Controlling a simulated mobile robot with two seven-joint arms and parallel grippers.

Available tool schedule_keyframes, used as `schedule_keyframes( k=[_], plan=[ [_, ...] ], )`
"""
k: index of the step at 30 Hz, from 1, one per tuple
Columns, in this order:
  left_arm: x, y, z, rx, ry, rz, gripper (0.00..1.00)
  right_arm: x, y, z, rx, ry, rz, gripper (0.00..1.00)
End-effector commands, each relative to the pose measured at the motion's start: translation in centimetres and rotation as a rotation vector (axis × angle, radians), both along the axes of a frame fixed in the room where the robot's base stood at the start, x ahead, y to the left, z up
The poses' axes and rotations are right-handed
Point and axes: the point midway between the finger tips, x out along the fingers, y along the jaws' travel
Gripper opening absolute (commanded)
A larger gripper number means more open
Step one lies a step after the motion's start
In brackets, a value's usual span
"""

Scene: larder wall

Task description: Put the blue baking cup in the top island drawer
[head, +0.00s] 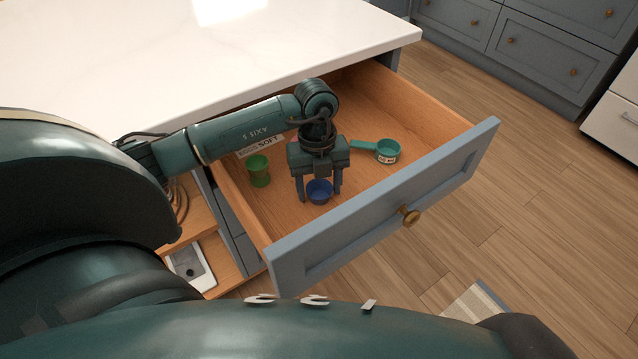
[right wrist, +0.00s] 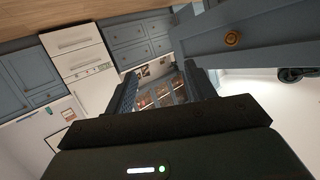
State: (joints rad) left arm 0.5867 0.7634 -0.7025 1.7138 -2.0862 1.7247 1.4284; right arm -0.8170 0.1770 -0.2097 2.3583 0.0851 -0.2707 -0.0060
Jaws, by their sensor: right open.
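The small blue baking cup (head: 319,192) is inside the pulled-out top island drawer (head: 285,200), near its front panel, and appears to rest on the wooden floor. My left gripper (head: 319,190) points down into the drawer with its fingers on either side of the cup. The fingers look spread wider than the cup, with small gaps beside it. My right gripper (right wrist: 168,85) shows in the right wrist view, open and with nothing between its fingers. It is not seen in the head view.
A green cup (head: 259,170) stands in the drawer left of the blue cup. A teal measuring cup (head: 386,151) with a handle lies to the right. The white countertop (head: 200,60) is clear. A striped mat (head: 478,305) lies on the wooden floor.

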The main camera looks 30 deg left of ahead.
Motion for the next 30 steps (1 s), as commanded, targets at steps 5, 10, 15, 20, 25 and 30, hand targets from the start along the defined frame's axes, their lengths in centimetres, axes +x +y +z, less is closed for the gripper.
schedule_keyframes(
  k=[5,10,15,20,25,30],
  plan=[
    [0.0,0.0,0.0,0.001,0.001,0.000,0.72,0.0,0.0,0.0,0.000,0.000,0.000,0.55],
    [0.0,0.0,0.0,0.001,0.001,0.000,0.72,0.0,0.0,0.0,0.000,0.000,0.000,0.55],
    [0.0,0.0,0.9,0.001,-0.001,0.000,0.72,-0.1,0.0,0.5,0.001,0.007,0.001,0.55],
    [0.3,0.2,3.5,0.001,-0.001,0.000,0.72,0.6,0.8,0.2,0.005,0.070,0.016,0.55],
    [0.5,0.6,7.1,0.001,0.000,0.001,0.72,1.1,1.8,0.1,0.012,0.151,0.039,0.55],
    [0.8,0.9,10.1,0.002,-0.001,0.001,0.72,1.1,1.9,0.8,-0.023,0.181,0.052,0.55]
  ],
)
